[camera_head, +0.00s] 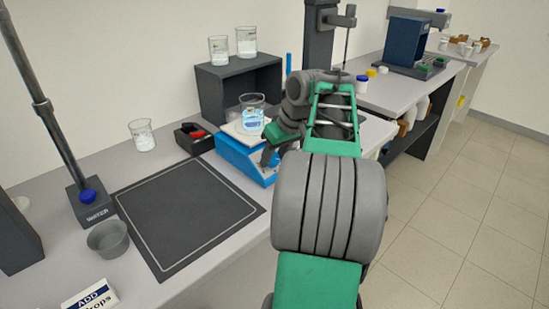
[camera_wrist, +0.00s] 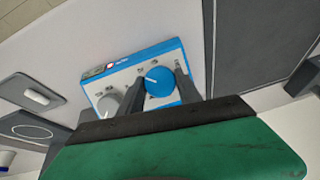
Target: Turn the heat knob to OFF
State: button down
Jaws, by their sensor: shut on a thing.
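The blue and white hotplate (camera_head: 236,158) stands on the bench behind the black mat, with a beaker of blue liquid (camera_head: 252,112) on top. In the wrist view its front panel carries a blue knob (camera_wrist: 160,82) and a grey knob (camera_wrist: 107,104). The labels are too small to read, so I cannot tell which is the heat knob. My gripper (camera_wrist: 160,84) has its two dark fingers on either side of the blue knob and is shut on it. The blue knob's white mark points up and left. In the head view my arm partly hides the panel.
The black mat (camera_head: 187,215) is bare. A beaker (camera_head: 142,134) and a black tray with a red item (camera_head: 195,138) stand left of the hotplate. A dark shelf (camera_head: 225,83) with two beakers is behind. A grey cup (camera_head: 108,238) is near a stand.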

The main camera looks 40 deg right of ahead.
jog(key=n+b, duration=0.2)
jog(key=b, duration=0.1)
jog(key=shift+f+n+h, duration=0.3)
jog(key=n+b, duration=0.3)
jog(key=b, duration=0.1)
jog(key=shift+h+b, duration=0.3)
jog(key=n+t+h+b, duration=0.1)
jog(key=n+b, duration=0.5)
jog(key=shift+a+n+b, duration=0.1)
jog(key=shift+n+b, duration=0.2)
jog(key=n+t+b, duration=0.1)
jog(key=n+b, duration=0.3)
jog(key=n, duration=0.2)
jog(key=shift+s+b, duration=0.1)
jog(key=shift+b, duration=0.25)
jog(key=n+t+b, duration=0.1)
jog(key=n+b, duration=0.1)
jog(key=n, duration=0.2)
jog(key=shift+r+n, duration=0.1)
jog(key=shift+n, duration=0.2)
jog(key=shift+n+t+b, duration=0.3)
jog(key=shift+n+b, duration=0.2)
jog(key=shift+n, duration=0.7)
jog(key=shift+r, duration=0.1)
jog(key=c, duration=0.8)
grip_release()
